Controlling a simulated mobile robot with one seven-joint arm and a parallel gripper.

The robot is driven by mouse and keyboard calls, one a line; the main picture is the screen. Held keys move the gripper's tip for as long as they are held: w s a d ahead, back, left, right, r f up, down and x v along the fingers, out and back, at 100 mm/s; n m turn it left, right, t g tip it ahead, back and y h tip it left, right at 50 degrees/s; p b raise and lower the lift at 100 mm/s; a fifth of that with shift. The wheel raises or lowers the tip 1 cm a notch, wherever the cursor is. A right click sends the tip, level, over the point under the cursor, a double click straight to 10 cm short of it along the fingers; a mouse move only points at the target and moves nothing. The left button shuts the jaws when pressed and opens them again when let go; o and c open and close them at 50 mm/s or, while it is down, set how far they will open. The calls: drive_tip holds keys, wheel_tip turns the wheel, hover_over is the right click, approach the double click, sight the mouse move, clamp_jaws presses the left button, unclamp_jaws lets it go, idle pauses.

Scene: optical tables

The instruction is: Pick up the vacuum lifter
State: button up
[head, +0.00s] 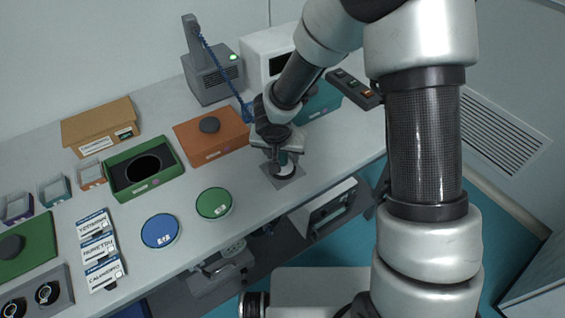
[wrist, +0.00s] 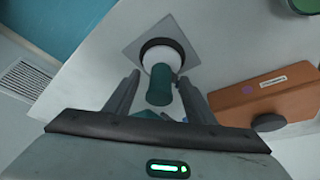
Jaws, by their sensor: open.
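The vacuum lifter has a dark teal handle and a pale round base with a dark rim. It stands on a grey square plate (head: 284,181) on the table. In the wrist view the lifter (wrist: 160,84) lies between the two fingers of my gripper (wrist: 158,80), its base beyond the fingertips. The fingers are open, one on each side of the handle, with a visible gap. In the head view my gripper (head: 279,149) is right above the lifter (head: 287,169) and hides most of its handle.
An orange box (head: 212,138) with a dark knob stands left of my gripper. A green lid (head: 214,203) and a blue lid (head: 160,231) lie toward the front left. A grey device (head: 212,80) with a blue coiled cable stands behind. The table's front edge is close to the plate.

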drive_tip(key=c, duration=1.3)
clamp_jaws()
drive_tip(key=shift+r, duration=0.1)
